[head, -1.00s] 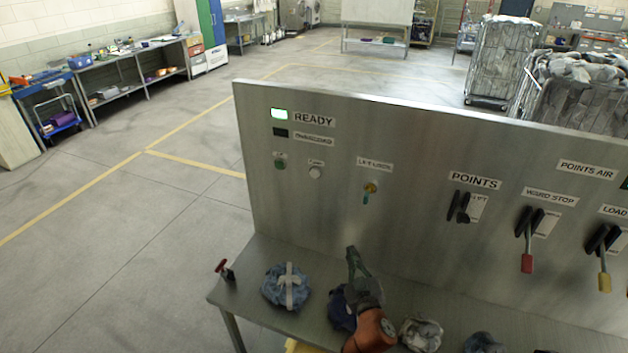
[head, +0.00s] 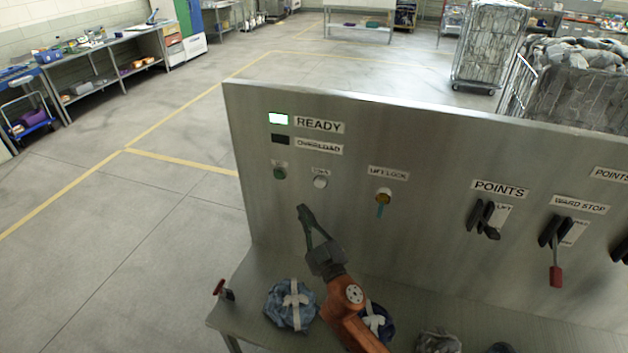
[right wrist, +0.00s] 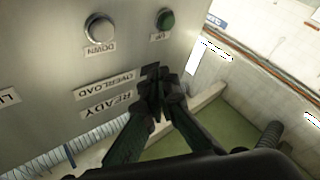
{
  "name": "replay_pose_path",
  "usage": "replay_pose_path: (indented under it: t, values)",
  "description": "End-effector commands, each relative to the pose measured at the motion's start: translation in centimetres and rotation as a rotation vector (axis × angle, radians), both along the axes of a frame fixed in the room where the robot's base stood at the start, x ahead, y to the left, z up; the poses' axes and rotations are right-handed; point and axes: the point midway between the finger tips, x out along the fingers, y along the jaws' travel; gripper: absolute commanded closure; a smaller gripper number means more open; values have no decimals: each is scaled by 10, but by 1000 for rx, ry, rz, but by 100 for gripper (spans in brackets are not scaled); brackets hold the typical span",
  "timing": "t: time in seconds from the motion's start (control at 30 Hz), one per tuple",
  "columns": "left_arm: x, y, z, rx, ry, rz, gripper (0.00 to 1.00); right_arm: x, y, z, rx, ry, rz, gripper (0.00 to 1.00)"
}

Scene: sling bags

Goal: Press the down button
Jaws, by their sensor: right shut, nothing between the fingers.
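The down button (head: 320,182) is a round pale button on the upright grey metal panel (head: 420,240). It also shows in the right wrist view (right wrist: 99,29), above an upside-down DOWN label. The green up button (head: 280,172) is beside it, and also shows in the right wrist view (right wrist: 166,20). My right gripper (head: 303,210) is shut and empty, its tips just below the two buttons in the head view. In the right wrist view (right wrist: 153,82) the tips overlap the panel's edge, apart from both buttons in the picture. The gap to the panel is hard to judge. My left gripper is out of view.
A lit READY lamp (head: 278,119) is above the buttons, and a key lock (head: 383,197) is to their right. Black levers (head: 484,219) stand further right. Tied blue bundles (head: 290,305) lie on the metal shelf below. The floor at left is open.

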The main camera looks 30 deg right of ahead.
Motion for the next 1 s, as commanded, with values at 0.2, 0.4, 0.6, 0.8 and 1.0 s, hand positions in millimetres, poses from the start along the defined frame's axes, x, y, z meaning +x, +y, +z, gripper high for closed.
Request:
replay_pose_path:
  t: [0.2, 0.4, 0.6, 0.8, 1.0]
  values:
    - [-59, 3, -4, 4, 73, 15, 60, -4, -8, 0, -1, 1, -14, 100]
    - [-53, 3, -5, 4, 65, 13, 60, 4, -18, -1, -3, 1, -15, 100]
    - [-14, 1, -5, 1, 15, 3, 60, 23, -38, -1, -3, 1, -13, 100]
    - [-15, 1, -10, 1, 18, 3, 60, 40, -57, -1, -1, 0, -12, 100]
    - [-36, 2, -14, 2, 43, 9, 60, 51, -69, -1, 0, 0, -11, 100]
